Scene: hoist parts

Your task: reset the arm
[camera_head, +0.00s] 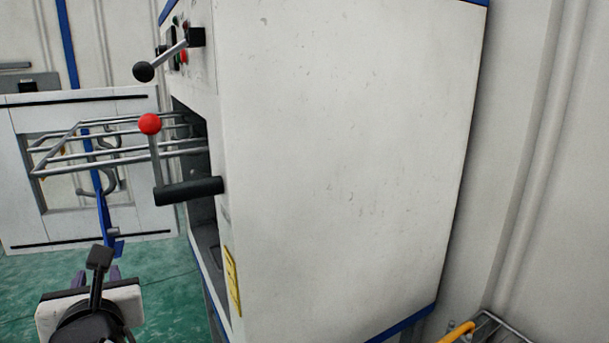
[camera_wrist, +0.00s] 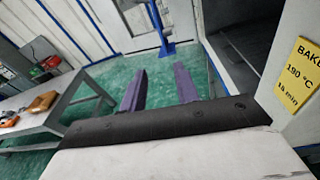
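My gripper (camera_wrist: 160,70) shows in the wrist view as two purple fingers held well apart, with only green floor between them. It is open and empty. In the head view my gripper (camera_head: 97,273) is low at the left, in front of the white oven cabinet (camera_head: 340,160), and its fingers are partly hidden behind the wrist. The fingers touch nothing that I can see.
The cabinet's open front has a wire rack (camera_head: 95,152) sticking out left, a red-knobbed lever (camera_head: 150,124) and a black-knobbed lever (camera_head: 144,71). A yellow bake label (camera_wrist: 299,76) is close at right. A table (camera_wrist: 60,115) with orange items stands left.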

